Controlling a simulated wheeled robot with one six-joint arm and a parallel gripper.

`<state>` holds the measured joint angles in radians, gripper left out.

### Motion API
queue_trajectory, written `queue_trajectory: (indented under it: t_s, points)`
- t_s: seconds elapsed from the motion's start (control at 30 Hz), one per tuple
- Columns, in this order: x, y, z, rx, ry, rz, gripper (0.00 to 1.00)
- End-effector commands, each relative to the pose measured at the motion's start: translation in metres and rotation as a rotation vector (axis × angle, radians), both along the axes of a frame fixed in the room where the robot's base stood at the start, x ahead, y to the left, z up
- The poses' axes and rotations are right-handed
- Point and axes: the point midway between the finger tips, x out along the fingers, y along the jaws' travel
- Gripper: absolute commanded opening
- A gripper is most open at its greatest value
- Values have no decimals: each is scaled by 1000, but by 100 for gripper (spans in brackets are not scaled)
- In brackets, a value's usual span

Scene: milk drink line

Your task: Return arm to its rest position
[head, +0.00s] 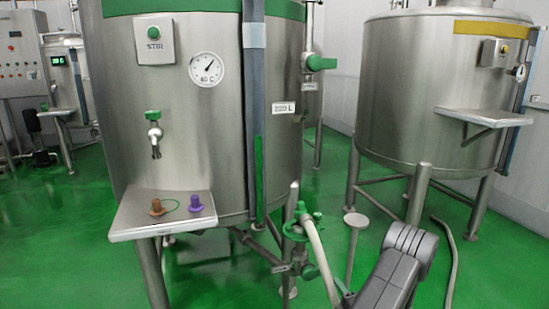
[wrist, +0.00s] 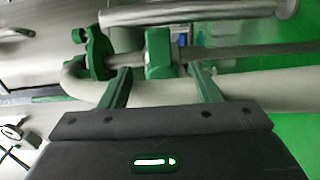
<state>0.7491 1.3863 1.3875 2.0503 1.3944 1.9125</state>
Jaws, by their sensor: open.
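My gripper (wrist: 161,78) shows in the wrist view with its two green fingers spread apart. Nothing is clearly held between them. A green valve-like block (wrist: 160,52) on a metal rod lies just past the fingertips, between them in the picture; I cannot tell how far away it is. A pale pipe or hose (wrist: 250,88) runs across behind the fingers. In the head view a grey link of my arm shows at the lower right; I cannot make out my gripper there.
A large steel tank (head: 215,130) with a green band stands close. Its shelf (head: 180,225) holds a brown plug (head: 157,207) and a purple plug (head: 196,204). A pale hose (head: 320,255) and green valve fittings (head: 300,226) sit beside my arm. A second tank (head: 430,95) stands right.

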Motion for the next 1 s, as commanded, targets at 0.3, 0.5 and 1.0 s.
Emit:
queue_trajectory:
  t_s: [0.3,0.5,1.0]
  points:
    - [9,5,-2,-3,-2,5,56]
    - [48,17,-2,-3,-2,5,56]
    - [106,35,9,-121,-40,0,56]
